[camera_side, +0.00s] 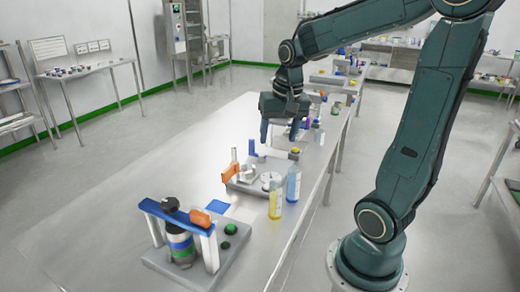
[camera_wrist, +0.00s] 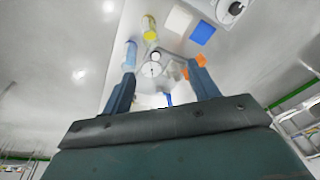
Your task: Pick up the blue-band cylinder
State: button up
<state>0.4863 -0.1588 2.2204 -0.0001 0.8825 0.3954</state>
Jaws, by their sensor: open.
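My gripper (camera_side: 279,138) is open and empty above the far half of the steel bench. Its two spread fingers (camera_wrist: 161,76) also show in the wrist view. No object is clearly marked as the blue-band cylinder. A dark-topped cylinder with blue and green bands (camera_side: 179,240) stands upright under a blue-topped frame at the near left, well away from my gripper. A light-blue bottle (camera_side: 293,184) and a yellow bottle (camera_side: 276,201) stand on the bench's right side. The wrist view shows the light-blue bottle (camera_wrist: 130,55) and yellow bottle (camera_wrist: 150,28) beyond the fingers.
A grey fixture (camera_side: 252,186) with an orange clamp (camera_side: 230,171) and a white disc stands mid-bench. The blue-topped frame (camera_side: 178,214) rises at the near end. Small bottles (camera_side: 318,135) crowd the far right. The bench's left side (camera_side: 130,170) is clear.

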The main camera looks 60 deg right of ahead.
aim_at(294, 177)
jog(key=d+f+m+g+y, duration=0.1)
jog(key=d+f+m, duration=0.25)
jog(key=d, duration=0.35)
jog(key=d+f+m+g, duration=0.1)
jog(key=d+f+m, duration=0.25)
jog(key=d, duration=0.25)
notch_tip(294, 177, down, 10)
jog(key=shift+s+r, duration=0.25)
jog(key=shift+s, duration=0.2)
jog(key=shift+f, duration=2.55)
grip_shut()
jog(key=shift+r, duration=0.15)
notch_tip(294, 177, up, 20)
